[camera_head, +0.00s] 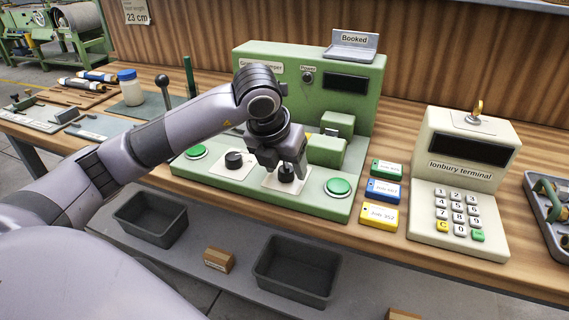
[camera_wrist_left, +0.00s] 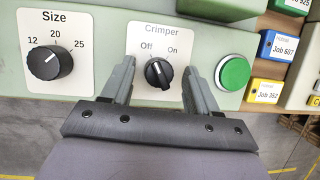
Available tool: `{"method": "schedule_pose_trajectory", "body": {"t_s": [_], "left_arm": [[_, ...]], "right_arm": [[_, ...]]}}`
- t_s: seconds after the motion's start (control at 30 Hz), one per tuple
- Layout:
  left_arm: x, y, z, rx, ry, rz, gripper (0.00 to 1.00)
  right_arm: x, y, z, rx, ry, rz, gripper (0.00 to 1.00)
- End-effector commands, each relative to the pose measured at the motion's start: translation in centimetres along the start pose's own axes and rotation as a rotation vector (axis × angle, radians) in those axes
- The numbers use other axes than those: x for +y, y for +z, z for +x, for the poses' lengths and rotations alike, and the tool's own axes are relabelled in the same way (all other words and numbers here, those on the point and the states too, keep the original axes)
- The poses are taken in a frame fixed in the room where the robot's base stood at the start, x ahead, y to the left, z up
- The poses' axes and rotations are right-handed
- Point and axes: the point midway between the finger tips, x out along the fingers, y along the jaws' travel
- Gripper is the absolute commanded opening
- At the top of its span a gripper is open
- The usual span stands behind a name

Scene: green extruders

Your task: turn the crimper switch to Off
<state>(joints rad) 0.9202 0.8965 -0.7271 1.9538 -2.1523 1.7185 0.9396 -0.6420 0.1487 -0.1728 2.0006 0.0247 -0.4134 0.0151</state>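The crimper switch (camera_wrist_left: 159,73) is a black round knob on a white plate (camera_wrist_left: 142,32) marked Off at upper left and On at upper right. Its pale mark appears to lean up and left, toward Off. In the head view the switch (camera_head: 286,174) sits on the green machine's base, partly covered by my left gripper (camera_head: 288,168). In the left wrist view my left gripper (camera_wrist_left: 160,88) is open, one finger on each side of the knob, with visible gaps between. My right gripper is not in view.
The black Size knob (camera_wrist_left: 49,63) is left of the crimper plate. A green button (camera_wrist_left: 233,73) lies close to the right finger. Job tags, including a yellow one (camera_head: 379,216), and the Ionbury terminal (camera_head: 462,170) stand to the right. Another green button (camera_head: 196,151) is at left.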

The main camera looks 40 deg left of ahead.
Motion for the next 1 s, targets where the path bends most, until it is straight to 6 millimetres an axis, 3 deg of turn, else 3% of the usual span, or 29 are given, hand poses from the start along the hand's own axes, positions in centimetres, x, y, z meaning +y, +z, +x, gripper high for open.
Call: {"method": "schedule_pose_trajectory", "body": {"t_s": [0.17, 0.4, 0.6, 1.0], "left_arm": [[0.0, 0.1, -0.7, -0.002, 0.000, 0.000, 0.60], [0.0, 0.1, -4.6, -0.005, 0.000, 0.000, 0.60], [0.0, 0.0, -6.8, -0.002, -0.001, 0.001, 0.60], [0.0, 0.0, -7.2, 0.000, 0.000, 0.000, 0.60]], "right_arm": [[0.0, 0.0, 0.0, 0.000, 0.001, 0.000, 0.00], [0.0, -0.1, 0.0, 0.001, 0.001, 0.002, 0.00], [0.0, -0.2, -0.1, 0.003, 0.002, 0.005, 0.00], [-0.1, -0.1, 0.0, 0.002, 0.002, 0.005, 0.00]]}}
